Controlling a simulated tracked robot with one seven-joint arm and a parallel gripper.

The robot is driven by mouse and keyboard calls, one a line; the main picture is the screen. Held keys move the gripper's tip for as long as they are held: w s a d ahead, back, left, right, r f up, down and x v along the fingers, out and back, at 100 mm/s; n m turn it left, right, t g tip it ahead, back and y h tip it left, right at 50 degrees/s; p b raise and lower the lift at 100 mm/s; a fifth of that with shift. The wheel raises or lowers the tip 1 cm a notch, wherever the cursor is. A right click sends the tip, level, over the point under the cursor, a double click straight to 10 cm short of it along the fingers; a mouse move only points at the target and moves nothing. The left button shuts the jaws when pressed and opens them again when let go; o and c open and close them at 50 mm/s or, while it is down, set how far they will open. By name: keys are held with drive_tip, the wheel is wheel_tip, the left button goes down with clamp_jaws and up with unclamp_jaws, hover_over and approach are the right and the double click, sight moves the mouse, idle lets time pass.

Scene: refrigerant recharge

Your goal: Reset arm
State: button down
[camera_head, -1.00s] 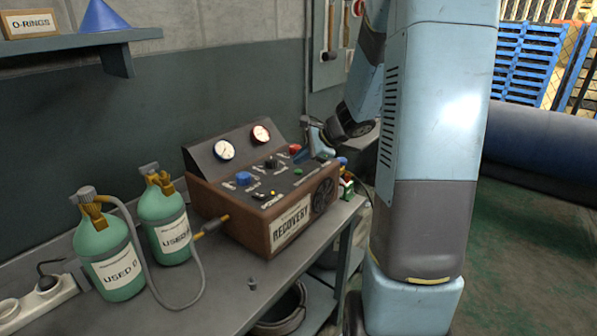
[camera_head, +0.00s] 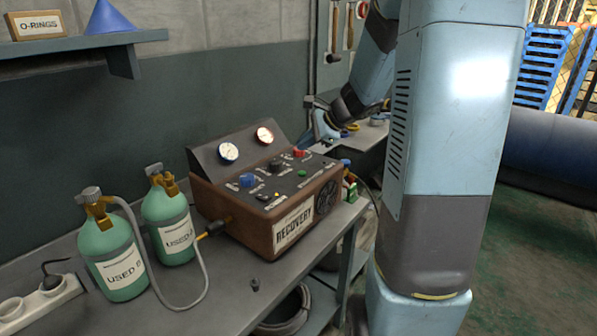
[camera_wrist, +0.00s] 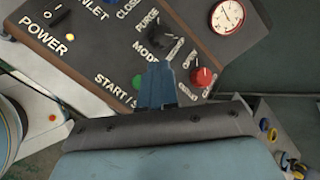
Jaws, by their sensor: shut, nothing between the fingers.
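My gripper (camera_wrist: 157,85) shows in the wrist view as blue fingers closed together, with nothing between them. It is over the control panel of the brown recovery machine (camera_wrist: 100,45), between the green button (camera_wrist: 137,83) and the red knob (camera_wrist: 204,76) in that picture. In the head view my gripper (camera_head: 322,126) is partly seen behind the back right of the recovery machine (camera_head: 262,215), apart from the panel. My arm hangs bent down from the upper right.
Two green cylinders (camera_head: 112,262) (camera_head: 168,230) stand left of the machine on the grey bench (camera_head: 225,290), with a grey hose (camera_head: 150,270) between them and the machine. A shelf (camera_head: 125,62) is on the wall.

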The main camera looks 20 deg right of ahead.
drive_tip(key=s+a+r+n+g+h, duration=0.1)
drive_tip(key=s+a+r+n, duration=0.3)
drive_tip(key=s, duration=0.3)
drive_tip(key=s+a+r+n+g+h, duration=0.1)
drive_tip(key=s+a+r+n, duration=0.1)
drive_tip(key=s+a+n, duration=0.35)
drive_tip(key=s+d+r+n+h, duration=0.1)
drive_tip(key=s+n+h, duration=0.1)
drive_tip(key=s+n, duration=0.2)
drive_tip(key=s+r+n+h, duration=0.2)
drive_tip(key=s+n, duration=0.3)
drive_tip(key=s, duration=0.6)
drive_tip(key=shift+s+d+t, duration=0.3)
drive_tip(key=shift+d+t, duration=0.05)
drive_tip(key=shift+t, duration=0.05)
